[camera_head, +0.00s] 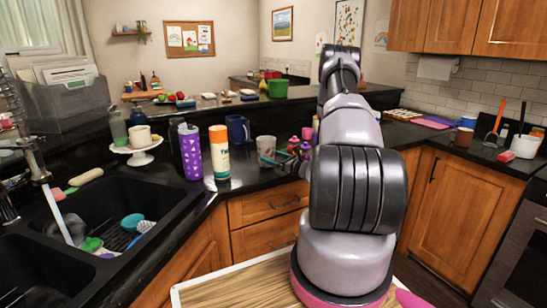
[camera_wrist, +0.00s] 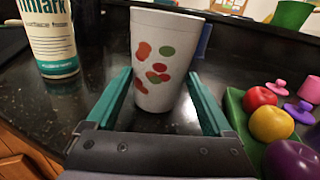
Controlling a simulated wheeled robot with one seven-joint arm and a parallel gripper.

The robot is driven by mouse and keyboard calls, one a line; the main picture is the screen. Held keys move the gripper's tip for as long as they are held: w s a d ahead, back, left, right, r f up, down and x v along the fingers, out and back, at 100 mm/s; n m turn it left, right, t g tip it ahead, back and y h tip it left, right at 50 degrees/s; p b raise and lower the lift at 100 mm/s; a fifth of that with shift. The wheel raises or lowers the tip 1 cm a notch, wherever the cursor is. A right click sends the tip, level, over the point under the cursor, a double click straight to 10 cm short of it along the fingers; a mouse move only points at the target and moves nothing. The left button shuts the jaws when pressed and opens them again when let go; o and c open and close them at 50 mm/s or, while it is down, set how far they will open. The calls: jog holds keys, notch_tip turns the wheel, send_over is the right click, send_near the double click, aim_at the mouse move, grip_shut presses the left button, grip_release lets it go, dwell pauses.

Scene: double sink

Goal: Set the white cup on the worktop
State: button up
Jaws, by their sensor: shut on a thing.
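The white cup (camera_wrist: 155,60), with red, orange and green dots, stands upright between the two teal fingers of my gripper (camera_wrist: 159,85) in the wrist view. My gripper is shut on its sides. The cup also shows in the head view (camera_head: 266,147), over the black worktop (camera_head: 245,186) near its front edge. Its base looks at or very close to the worktop surface; I cannot tell if it touches. In the head view my arm hides part of the worktop to the right.
A white and teal bottle (camera_wrist: 50,35) stands left of the cup, with a purple bottle (camera_head: 190,152) farther left. The double sink (camera_head: 110,205) is at the left.

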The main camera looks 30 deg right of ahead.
jog(key=shift+f, duration=0.1)
jog(key=o, duration=1.4)
jog(key=shift+f, duration=0.1)
jog(key=shift+o, duration=0.2)
jog(key=shift+r, duration=0.2)
jog(key=shift+s+d, duration=0.15)
jog(key=shift+s, duration=0.2)
jog(key=v, duration=1)
jog(key=s+a+r+n+g+y, duration=0.35)
jog(key=a+r+n+g, duration=0.35)
jog(key=a+r, duration=0.4)
jog(key=s+a+r+n+g+y, duration=0.3)
jog(key=s+a+r+n+g, duration=0.25)
jog(key=a+r+n, duration=0.45)
jog(key=s+a+r+n+t+h, duration=0.3)
jog(key=s+r+n+h, duration=0.7)
jog(key=s+r, duration=0.5)
jog(key=s+h, duration=0.1)
jog(key=s, duration=0.1)
jog(key=shift+s+r, duration=0.25)
jog(key=shift+s, duration=0.15)
